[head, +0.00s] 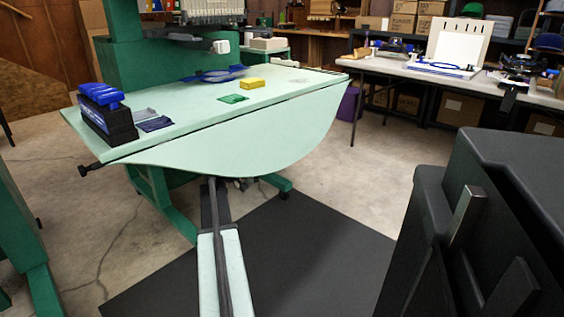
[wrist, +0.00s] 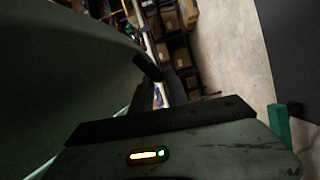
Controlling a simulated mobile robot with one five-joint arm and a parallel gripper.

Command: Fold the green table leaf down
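The pale green table leaf (head: 245,132) spreads from the near edge of the green table (head: 190,100), beyond a dark seam. Its outer edge is curved. It appears out from the tabletop rather than hanging straight down, but its exact tilt is hard to tell. My arm reaches up from the bottom of the head view, and its end passes out of sight at the leaf's near edge. In the wrist view the leaf (wrist: 50,75) is a dark green surface at the left, close by. My gripper (wrist: 155,112) is dark there; its opening is unclear.
A black box with blue items (head: 105,110), a green cloth (head: 233,98) and a yellow block (head: 253,84) sit on the tabletop. A black mat (head: 300,255) covers the floor in front. A large black case (head: 490,220) stands at right. A workbench (head: 430,72) is behind.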

